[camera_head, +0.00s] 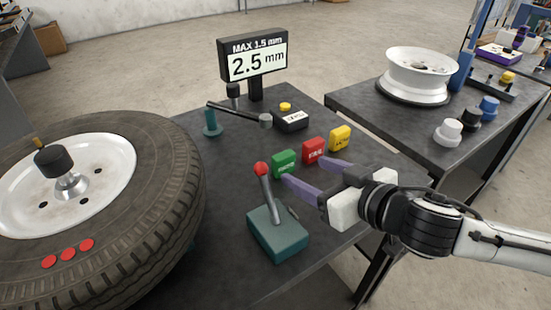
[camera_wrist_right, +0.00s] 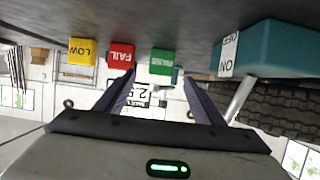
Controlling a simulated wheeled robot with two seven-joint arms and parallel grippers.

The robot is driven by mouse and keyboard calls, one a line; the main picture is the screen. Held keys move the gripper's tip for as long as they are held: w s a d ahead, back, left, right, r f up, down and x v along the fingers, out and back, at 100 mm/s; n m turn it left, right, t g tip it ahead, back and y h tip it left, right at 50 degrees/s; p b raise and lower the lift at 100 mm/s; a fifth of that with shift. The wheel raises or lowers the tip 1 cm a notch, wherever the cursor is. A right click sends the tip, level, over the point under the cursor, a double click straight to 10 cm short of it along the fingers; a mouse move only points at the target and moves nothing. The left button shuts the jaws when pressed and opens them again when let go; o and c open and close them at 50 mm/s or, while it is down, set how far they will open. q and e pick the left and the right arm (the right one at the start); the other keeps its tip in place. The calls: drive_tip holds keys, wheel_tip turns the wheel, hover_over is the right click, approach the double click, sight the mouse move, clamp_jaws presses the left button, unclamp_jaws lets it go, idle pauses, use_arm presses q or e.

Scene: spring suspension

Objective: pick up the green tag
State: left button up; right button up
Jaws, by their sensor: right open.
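The green tag (camera_head: 284,163) stands on the dark table at the near end of a row of coloured tags. It also shows in the right wrist view (camera_wrist_right: 162,61), in front of my fingers near the right fingertip there. My right gripper (camera_head: 303,170) is open and empty, with its two purple fingers reaching toward the tags. In the head view, one fingertip is close to the green tag and the other is by the red tag. I cannot tell whether they touch. My left gripper is not in view.
The red FAIL tag (camera_head: 314,151) and yellow tag (camera_head: 340,138) stand beside the green one. A teal lever box (camera_head: 277,235) is close to the gripper's near side. A display (camera_head: 253,61) reads 2.5 mm. A large tire (camera_head: 160,210) fills the left.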

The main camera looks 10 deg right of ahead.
sight(287, 163)
drive_tip(key=x, duration=0.4)
drive_tip(key=shift+s+a+f, duration=0.15)
drive_tip(key=shift+s+f, duration=0.05)
drive_tip(key=shift+x, duration=3.2)
drive_tip(key=shift+w+r, duration=0.1)
drive_tip(key=shift+r, duration=0.05)
drive_tip(key=c, duration=1.1)
